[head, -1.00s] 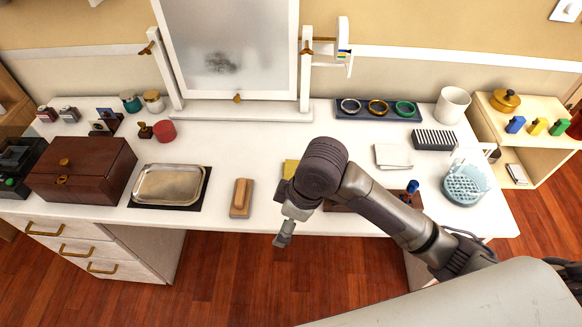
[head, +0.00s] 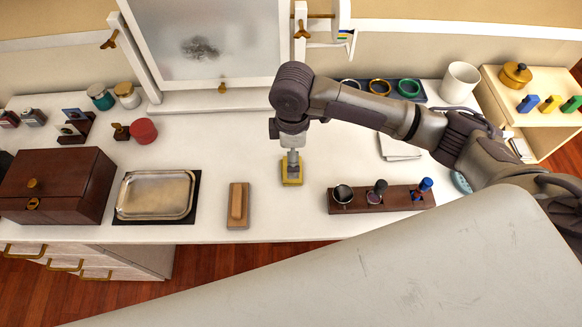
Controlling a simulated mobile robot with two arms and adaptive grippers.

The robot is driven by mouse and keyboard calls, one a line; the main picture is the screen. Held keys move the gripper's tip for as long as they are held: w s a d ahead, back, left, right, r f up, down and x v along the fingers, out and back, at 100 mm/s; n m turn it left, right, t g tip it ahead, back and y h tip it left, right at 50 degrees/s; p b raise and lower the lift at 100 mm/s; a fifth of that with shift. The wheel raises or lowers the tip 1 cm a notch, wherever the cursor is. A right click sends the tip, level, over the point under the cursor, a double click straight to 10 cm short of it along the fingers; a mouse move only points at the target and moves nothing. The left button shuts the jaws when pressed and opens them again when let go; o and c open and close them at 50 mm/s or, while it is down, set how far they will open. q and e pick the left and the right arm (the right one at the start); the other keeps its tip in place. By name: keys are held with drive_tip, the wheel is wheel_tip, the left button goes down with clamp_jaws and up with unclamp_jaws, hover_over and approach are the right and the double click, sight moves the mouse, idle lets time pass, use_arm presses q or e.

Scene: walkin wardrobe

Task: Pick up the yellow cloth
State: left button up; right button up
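The yellow cloth (head: 292,183) lies on the white dressing table, between the wooden brush and the wooden rack. My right gripper (head: 291,174) points down right over the cloth, and its fingers hide the cloth's middle. The fingertips look very close to the cloth or touching it. I cannot tell whether the fingers are open or shut. My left gripper is not in view.
The wooden brush (head: 238,205) lies left of the cloth, with a silver tray (head: 157,194) beyond it. A wooden rack (head: 400,199) with several items is at right. The mirror (head: 213,45) stands behind.

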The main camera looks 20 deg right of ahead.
sight(287, 182)
wheel_tip(287, 182, down, 2)
drive_tip(key=shift+f, duration=0.1)
wheel_tip(287, 182, down, 4)
drive_tip(key=shift+w+r, duration=0.15)
drive_tip(key=shift+r, duration=0.1)
drive_tip(key=shift+f, duration=0.25)
drive_tip(key=c, duration=0.9)
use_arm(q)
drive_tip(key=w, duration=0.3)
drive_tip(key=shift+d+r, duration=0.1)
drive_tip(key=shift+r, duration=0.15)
